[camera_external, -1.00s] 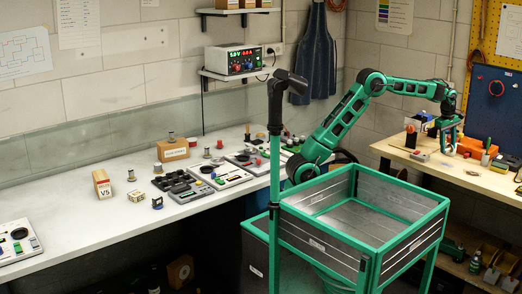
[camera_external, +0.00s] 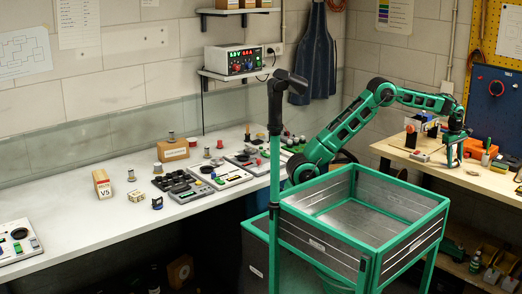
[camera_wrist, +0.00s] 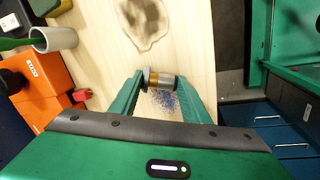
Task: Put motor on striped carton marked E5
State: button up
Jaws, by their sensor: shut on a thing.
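In the external view my gripper (camera_external: 453,161) is low over the wooden bench at the right; the motor is too small to make out there. Whether it touches the bench is unclear. No carton legibly marked E5 shows. A carton marked V5 (camera_external: 103,184) stands on the white bench. Another carton (camera_external: 173,150) with a pale label stands further back, with a small cylinder on top; its marking is unreadable.
The wooden bench (camera_wrist: 205,40) has a dark stain and blue specks near the motor. An orange box (camera_wrist: 42,78), a grey cup (camera_wrist: 55,39) and a small red part lie left. A green-framed bin (camera_external: 400,245) stands between the benches. Control panels (camera_external: 220,175) crowd the white bench.

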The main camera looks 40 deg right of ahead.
jog(key=shift+f, duration=0.1)
jog(key=o, duration=1.2)
jog(key=r, duration=0.4)
jog(key=a+r, duration=0.1)
jog(key=r, duration=0.3)
jog(key=a+r, duration=0.1)
jog(key=r, duration=0.3)
jog(key=shift+w+a, duration=0.1)
jog(key=shift+w, duration=0.3)
